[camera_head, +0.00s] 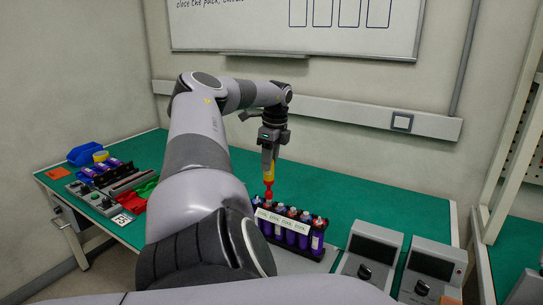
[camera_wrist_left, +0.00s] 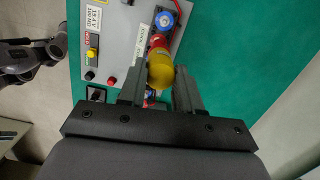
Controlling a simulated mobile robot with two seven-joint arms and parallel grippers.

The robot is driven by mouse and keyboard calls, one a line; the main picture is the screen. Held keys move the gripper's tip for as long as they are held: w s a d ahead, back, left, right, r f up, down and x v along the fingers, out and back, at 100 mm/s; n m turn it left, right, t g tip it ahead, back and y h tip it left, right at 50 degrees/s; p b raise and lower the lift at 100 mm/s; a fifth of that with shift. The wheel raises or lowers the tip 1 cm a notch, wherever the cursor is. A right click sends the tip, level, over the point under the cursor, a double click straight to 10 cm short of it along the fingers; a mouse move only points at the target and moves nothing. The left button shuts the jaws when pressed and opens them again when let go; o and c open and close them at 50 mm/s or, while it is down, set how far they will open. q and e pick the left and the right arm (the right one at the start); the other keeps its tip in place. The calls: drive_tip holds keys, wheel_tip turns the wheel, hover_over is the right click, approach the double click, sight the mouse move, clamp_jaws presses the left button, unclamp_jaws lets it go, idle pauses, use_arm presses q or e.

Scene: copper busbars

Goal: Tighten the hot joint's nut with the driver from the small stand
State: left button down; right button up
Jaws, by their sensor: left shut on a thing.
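My left gripper (camera_head: 268,158) is shut on a driver with a yellow handle and a red lower part (camera_head: 268,178). It hangs roughly upright, its lower end over or beside the left end of a row of purple cells (camera_head: 289,236). I cannot tell whether it touches. In the left wrist view the yellow driver (camera_wrist_left: 160,70) sits between the fingers, with its red part beyond. A blue round part (camera_wrist_left: 165,20) shows past it. A white label strip (camera_head: 283,222) runs along the row. The nut and the small stand cannot be made out. My right gripper is not in view.
Two grey meter boxes (camera_head: 373,246) (camera_head: 439,259) stand right of the row. At the left of the green table (camera_head: 362,193) are a blue bin (camera_head: 82,154), more purple cells (camera_head: 96,172) and a grey control box (camera_head: 94,199). The table's back right is clear.

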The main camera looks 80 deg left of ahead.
use_arm(q)
drive_tip(key=n, duration=0.1)
drive_tip(key=n+p, duration=0.1)
drive_tip(key=shift+r+n, duration=0.25)
drive_tip(key=shift+n, duration=0.05)
drive_tip(key=shift+f+n, duration=0.2)
drive_tip(key=shift+n, duration=0.5)
drive_tip(key=n, duration=0.3)
drive_tip(key=shift+a+n+h, duration=0.1)
drive_tip(key=shift+n+h, duration=0.2)
drive_tip(key=shift+h, duration=0.1)
drive_tip(key=n, duration=0.3)
drive_tip(key=shift+n, duration=0.3)
drive_tip(key=n+h, duration=0.1)
drive_tip(key=n, duration=0.3)
drive_tip(key=shift+a+n, duration=0.1)
drive_tip(key=shift+n, duration=0.3)
drive_tip(key=shift+f, duration=0.1)
